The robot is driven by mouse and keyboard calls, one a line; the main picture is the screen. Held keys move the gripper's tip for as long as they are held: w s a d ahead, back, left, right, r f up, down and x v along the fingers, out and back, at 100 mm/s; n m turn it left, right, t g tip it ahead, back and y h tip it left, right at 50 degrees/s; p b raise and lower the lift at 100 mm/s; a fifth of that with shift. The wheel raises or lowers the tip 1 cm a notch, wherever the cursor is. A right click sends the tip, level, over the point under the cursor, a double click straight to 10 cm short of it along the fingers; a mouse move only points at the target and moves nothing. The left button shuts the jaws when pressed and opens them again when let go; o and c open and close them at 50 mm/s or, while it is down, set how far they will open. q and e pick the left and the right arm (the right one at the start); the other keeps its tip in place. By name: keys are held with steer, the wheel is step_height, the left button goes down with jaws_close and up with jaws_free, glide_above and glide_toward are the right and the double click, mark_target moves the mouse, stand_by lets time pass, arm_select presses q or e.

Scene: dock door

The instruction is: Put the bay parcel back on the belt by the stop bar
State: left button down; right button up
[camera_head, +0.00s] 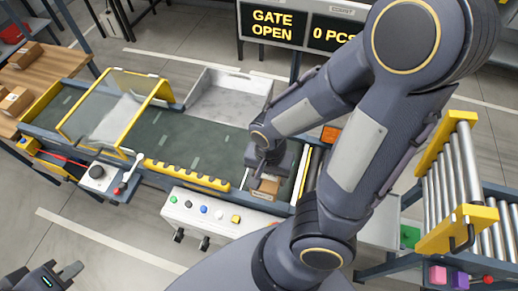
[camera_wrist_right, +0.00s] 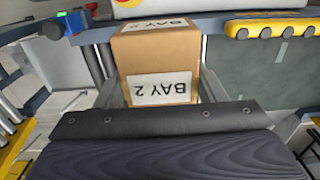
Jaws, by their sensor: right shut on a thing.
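The bay parcel is a brown cardboard box (camera_wrist_right: 127,52) with white "BAY 2" labels; it also shows in the head view (camera_head: 265,187). My right gripper (camera_head: 266,172) is shut on it at the right end of the green belt (camera_head: 215,150). In the right wrist view the parcel sits between the two grey fingers. The fingers and wrist partly hide it in the head view, and I cannot tell whether its underside touches the belt. A pale bar with yellow (camera_head: 303,178) crosses the belt end just right of the parcel. My left gripper (camera_head: 62,277) is at the bottom left, far from the belt.
A white control panel (camera_head: 215,212) with coloured buttons stands along the belt's near side. A yellow-framed clear gate (camera_head: 115,105) stands over the belt's left part. A grey bin (camera_head: 230,92) is behind. A roller rack (camera_head: 460,185) stands right. The sign (camera_head: 272,22) reads "GATE OPEN".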

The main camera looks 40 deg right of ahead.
steer(key=w+d+f, duration=0.2)
steer(key=w+f, duration=0.1)
steer(key=w+d+f+b, duration=0.1)
steer(key=w+d+f, duration=0.2)
steer(key=w+d+f+b, duration=0.1)
steer(key=w+d+f, duration=0.2)
steer(key=w, duration=0.1)
steer(key=shift+w+d+f, duration=0.15)
steer(key=shift+f, duration=1.75)
steer(key=shift+f, duration=0.1)
steer(key=o, duration=1.1)
